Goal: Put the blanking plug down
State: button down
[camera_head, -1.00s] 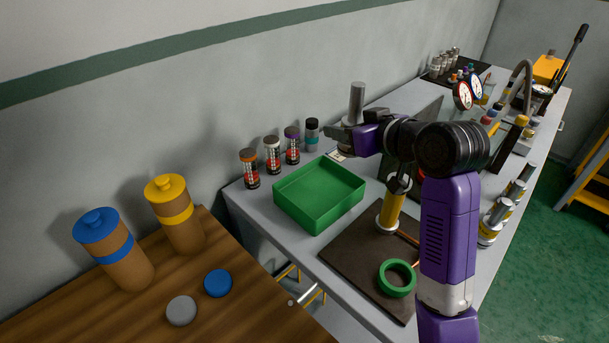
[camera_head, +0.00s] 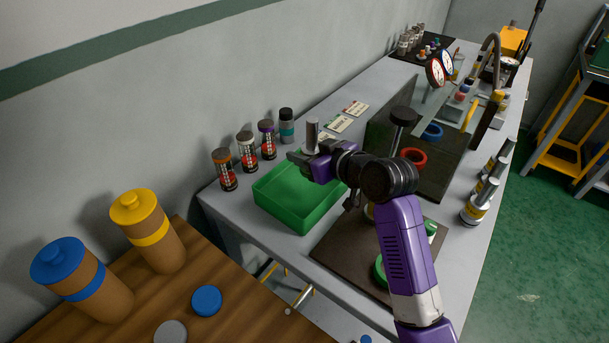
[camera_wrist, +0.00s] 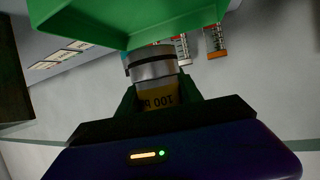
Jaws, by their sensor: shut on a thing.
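The blanking plug is a silver metal cylinder (camera_head: 312,131) standing upright in my gripper (camera_head: 303,157) in the head view. In the wrist view, the plug (camera_wrist: 155,68) shows a silver end, a dark ring and a yellow label with black print. My gripper (camera_wrist: 160,98) is shut on its labelled part. The green tray (camera_head: 270,213) is open and looks empty. In the head view the gripper overlaps the tray's back edge. In the wrist view the tray (camera_wrist: 85,25) is close beyond the plug. The plug's lower end is hidden in the head view.
Several bottles with red labels (camera_head: 248,152) stand along the wall behind the tray. Cards (camera_head: 340,123) lie behind my arm. A brown mat (camera_head: 335,252) with a green ring is right of the tray.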

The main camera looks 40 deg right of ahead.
jog(key=shift+f, duration=3.65)
jog(key=shift+f, duration=0.15)
jog(key=c, duration=0.8)
grip_release()
